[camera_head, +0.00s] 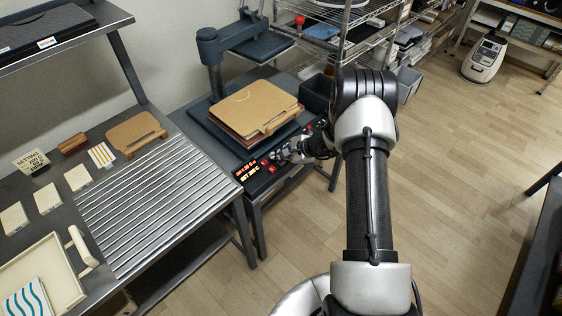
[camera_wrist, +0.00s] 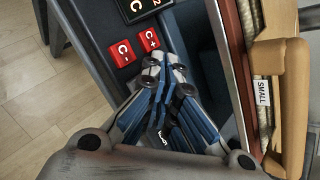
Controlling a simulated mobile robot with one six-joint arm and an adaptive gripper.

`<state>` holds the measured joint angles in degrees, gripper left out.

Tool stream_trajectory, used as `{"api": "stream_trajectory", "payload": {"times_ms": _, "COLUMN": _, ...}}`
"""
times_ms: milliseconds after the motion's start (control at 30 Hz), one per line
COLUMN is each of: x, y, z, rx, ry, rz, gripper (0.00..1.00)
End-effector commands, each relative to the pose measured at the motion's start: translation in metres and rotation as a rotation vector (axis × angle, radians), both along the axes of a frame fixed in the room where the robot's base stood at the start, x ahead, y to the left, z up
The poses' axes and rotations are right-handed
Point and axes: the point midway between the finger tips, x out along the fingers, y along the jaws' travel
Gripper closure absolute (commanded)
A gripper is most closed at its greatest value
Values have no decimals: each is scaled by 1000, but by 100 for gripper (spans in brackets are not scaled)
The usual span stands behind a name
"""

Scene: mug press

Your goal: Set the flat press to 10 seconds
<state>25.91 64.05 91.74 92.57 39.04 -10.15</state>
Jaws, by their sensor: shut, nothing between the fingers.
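The flat press (camera_head: 211,62) stands on the middle table, its upper plate swung up and back. Its control panel (camera_head: 243,178) has a lit display; the lower line seems to read SET 200 C, and the upper line is too small to read surely. In the wrist view, two red buttons marked C- (camera_wrist: 122,52) and C+ (camera_wrist: 148,39) show just beyond my fingertips. My gripper (camera_wrist: 164,66) is shut and empty, over the panel beside C+. It hides the part of the panel beneath it, where a letter S shows between the fingers. I cannot tell whether the tips touch.
A brown board with a wooden handle (camera_head: 262,107) lies on the press's lower plate, close to my gripper; a tag reads SMALL in the wrist view. A ribbed metal rack (camera_head: 160,205) and pale blocks lie on the left table. Wire shelves (camera_head: 340,45) stand behind.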

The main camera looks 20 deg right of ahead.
Motion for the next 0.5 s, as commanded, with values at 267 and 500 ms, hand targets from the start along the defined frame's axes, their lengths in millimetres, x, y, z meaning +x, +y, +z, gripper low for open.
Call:
{"api": "stream_trajectory", "payload": {"times_ms": 267, "x": 0, "y": 0, "z": 16, "rx": -1, "ry": -1, "rz": 1, "gripper": 100}}
{"api": "stream_trajectory", "payload": {"times_ms": 500, "x": 0, "y": 0, "z": 41, "rx": 0, "ry": -1, "rz": -1, "gripper": 100}}
